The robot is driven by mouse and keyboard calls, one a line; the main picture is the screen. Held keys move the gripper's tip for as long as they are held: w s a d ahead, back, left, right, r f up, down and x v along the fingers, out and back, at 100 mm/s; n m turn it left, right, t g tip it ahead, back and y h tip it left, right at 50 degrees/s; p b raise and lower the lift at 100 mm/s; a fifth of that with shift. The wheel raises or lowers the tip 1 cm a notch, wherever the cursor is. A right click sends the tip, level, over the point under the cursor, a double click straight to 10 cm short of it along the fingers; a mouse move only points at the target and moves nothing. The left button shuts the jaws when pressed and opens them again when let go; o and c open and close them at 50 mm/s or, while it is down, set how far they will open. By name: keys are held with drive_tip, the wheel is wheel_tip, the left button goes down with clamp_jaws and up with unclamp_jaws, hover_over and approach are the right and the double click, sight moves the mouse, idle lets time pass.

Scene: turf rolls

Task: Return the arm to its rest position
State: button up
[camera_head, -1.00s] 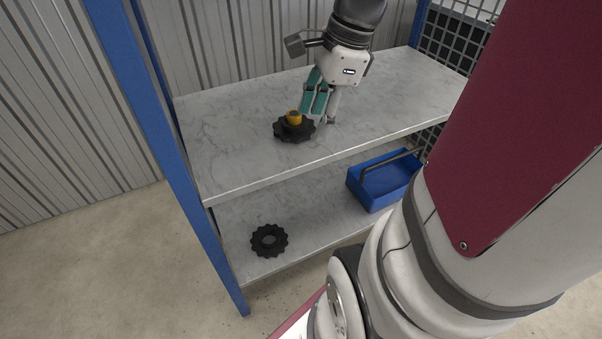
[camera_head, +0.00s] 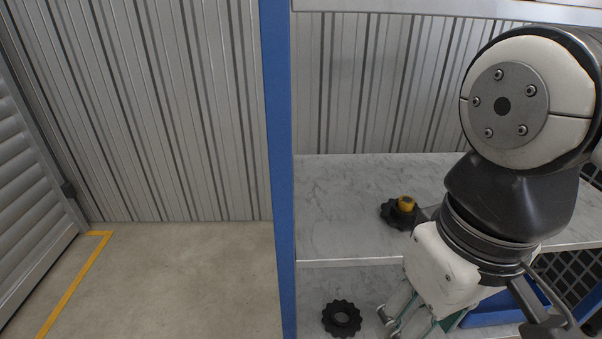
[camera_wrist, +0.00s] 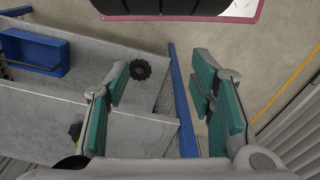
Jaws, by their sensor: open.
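My gripper (camera_head: 408,318) hangs in front of the shelf unit in the head view, its fingers partly cut off by the lower edge. In the wrist view my gripper (camera_wrist: 165,95) has its two green-padded fingers wide apart with nothing between them. My arm is bent at the right of the head view and covers part of the shelves.
A black toothed disc with a yellow hub (camera_head: 405,205) lies on the marbled upper shelf (camera_head: 345,185). Another black disc (camera_head: 342,318) and a blue bin (camera_head: 497,312) are on the lower shelf. A blue post (camera_head: 279,170) stands close left; floor beyond is clear.

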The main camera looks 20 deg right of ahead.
idle(0.3)
wheel_tip(320, 180, up, 26)
drive_tip(key=t+p, duration=0.3)
drive_tip(key=p, duration=2.1)
drive_tip(key=shift+d+f+t, duration=0.15)
drive_tip(key=shift+t, duration=0.25)
